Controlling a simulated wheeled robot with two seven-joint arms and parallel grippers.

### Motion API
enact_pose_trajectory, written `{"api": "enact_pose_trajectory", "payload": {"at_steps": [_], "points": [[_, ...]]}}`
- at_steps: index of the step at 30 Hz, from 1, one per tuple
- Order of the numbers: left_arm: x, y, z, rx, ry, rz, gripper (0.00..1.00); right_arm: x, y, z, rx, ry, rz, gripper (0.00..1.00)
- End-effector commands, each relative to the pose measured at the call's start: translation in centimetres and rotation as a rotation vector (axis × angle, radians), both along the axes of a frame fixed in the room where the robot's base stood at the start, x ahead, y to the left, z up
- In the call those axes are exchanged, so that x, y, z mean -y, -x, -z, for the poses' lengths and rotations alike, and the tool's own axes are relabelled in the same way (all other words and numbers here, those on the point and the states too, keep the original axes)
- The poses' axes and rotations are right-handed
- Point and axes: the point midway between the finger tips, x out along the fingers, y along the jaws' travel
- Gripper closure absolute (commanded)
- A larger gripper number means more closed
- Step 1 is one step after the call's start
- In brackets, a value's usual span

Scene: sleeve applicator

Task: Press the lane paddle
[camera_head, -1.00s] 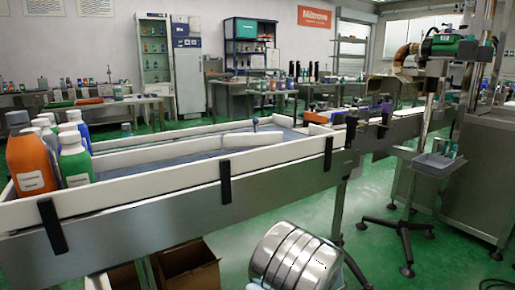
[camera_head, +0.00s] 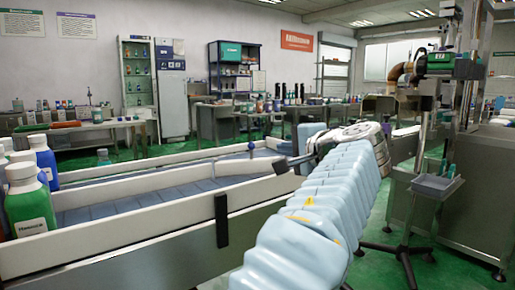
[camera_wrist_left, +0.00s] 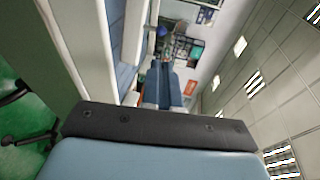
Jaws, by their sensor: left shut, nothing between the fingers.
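The conveyor lane (camera_head: 150,200) has white side walls and a blue-grey belt. A short white guide piece (camera_head: 245,166), which I take to be the lane paddle, sits across the lane. A small blue ball knob on a thin post (camera_head: 251,147) stands just behind it, and a blue knob also shows in the left wrist view (camera_wrist_left: 161,31). My left gripper (camera_head: 281,166) reaches over the lane's near wall, close to the right end of the white piece. Its fingers (camera_wrist_left: 163,84) are shut and empty. I cannot tell whether they touch the white piece. My right gripper is not in view.
Blue and green bottles (camera_head: 30,195) stand at the lane's left end. A black bracket (camera_head: 221,220) is on the near wall. A stand with a grey tray (camera_head: 437,185) and a steel cabinet (camera_head: 480,200) are at the right.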

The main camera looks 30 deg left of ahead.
Motion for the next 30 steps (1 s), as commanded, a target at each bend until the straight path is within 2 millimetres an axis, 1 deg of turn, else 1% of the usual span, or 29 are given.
{"api": "enact_pose_trajectory", "payload": {"at_steps": [4, 8, 18, 22, 27, 30], "points": [[-0.5, -0.3, 0.1, -0.001, 0.001, -0.001, 1.00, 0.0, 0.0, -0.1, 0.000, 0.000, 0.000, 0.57], [-1.9, -1.2, 0.4, -0.002, 0.001, -0.003, 1.00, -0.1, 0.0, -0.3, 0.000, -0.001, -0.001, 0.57], [-7.8, -5.1, 1.7, -0.002, 0.001, -0.003, 1.00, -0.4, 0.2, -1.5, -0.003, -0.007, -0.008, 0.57], [-9.7, -6.3, 2.2, -0.002, 0.002, -0.003, 1.00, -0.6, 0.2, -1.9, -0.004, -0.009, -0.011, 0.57], [-11.0, -7.3, 2.6, -0.002, 0.001, 0.001, 1.00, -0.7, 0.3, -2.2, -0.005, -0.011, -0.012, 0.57], [-11.4, -7.5, 2.7, -0.002, 0.001, 0.002, 1.00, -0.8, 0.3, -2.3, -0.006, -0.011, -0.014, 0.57]]}}
